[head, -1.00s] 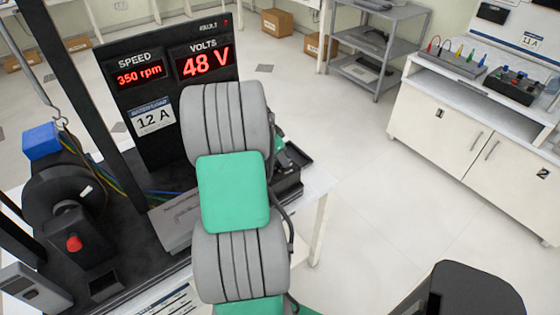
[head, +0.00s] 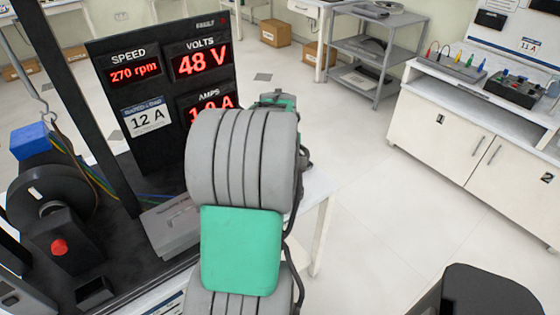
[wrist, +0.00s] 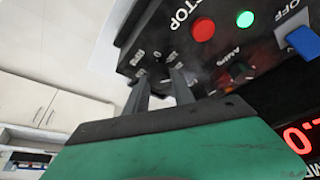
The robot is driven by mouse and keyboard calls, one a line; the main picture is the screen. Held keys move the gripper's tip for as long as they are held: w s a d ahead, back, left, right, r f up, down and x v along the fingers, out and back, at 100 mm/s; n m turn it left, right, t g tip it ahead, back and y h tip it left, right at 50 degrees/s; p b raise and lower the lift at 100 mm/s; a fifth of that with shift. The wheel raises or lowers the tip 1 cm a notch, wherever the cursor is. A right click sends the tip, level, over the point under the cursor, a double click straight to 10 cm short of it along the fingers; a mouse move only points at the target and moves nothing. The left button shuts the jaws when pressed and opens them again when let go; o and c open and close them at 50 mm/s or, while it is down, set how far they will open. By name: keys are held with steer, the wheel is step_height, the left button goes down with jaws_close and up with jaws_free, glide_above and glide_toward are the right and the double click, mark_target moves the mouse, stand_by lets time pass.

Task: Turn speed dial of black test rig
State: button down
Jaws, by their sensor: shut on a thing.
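The black test rig's display panel (head: 163,160) stands in the head view. The AMPS display (head: 207,105) is partly covered by my arm. In the wrist view, my gripper (wrist: 160,79) reaches up to the black control box (wrist: 215,60). Its two fingers are shut on the speed dial (wrist: 157,75), at the end of the box beside small printed marks. The dial is dark and mostly hidden between the fingers. In the head view my arm hides the dial and fingers.
A motor with a red button (head: 60,247) stands left on the bench. Open floor lies right.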

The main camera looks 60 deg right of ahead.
steer(key=n, duration=0.2)
steer(key=n+t+y, duration=0.1)
steer(key=shift+s+d+n+b, duration=0.1)
steer(key=shift+s+n+b, duration=0.1)
steer(key=shift+n+b, duration=0.15)
steer(key=n+t+y, duration=0.1)
steer(key=n, duration=0.3)
steer(key=shift+d+n, duration=0.1)
steer(key=shift+n, duration=0.25)
steer(key=n+y, duration=0.1)
steer(key=n, duration=0.1)
steer(key=n+y+p, duration=0.1)
steer(key=n, duration=0.1)
steer(key=shift+d+t, duration=0.1)
steer(key=shift+t, duration=0.2)
steer(key=shift+n+y+p, duration=0.65)
steer(key=shift+n+y, duration=0.15)
steer(key=shift+n, duration=1.3)
steer(key=c, duration=1.1)
jaws_free()
steer(key=p+v, duration=0.2)
steer(key=v, duration=0.5)
steer(key=shift+s+d+r, duration=0.15)
steer(key=shift+r, duration=0.25)
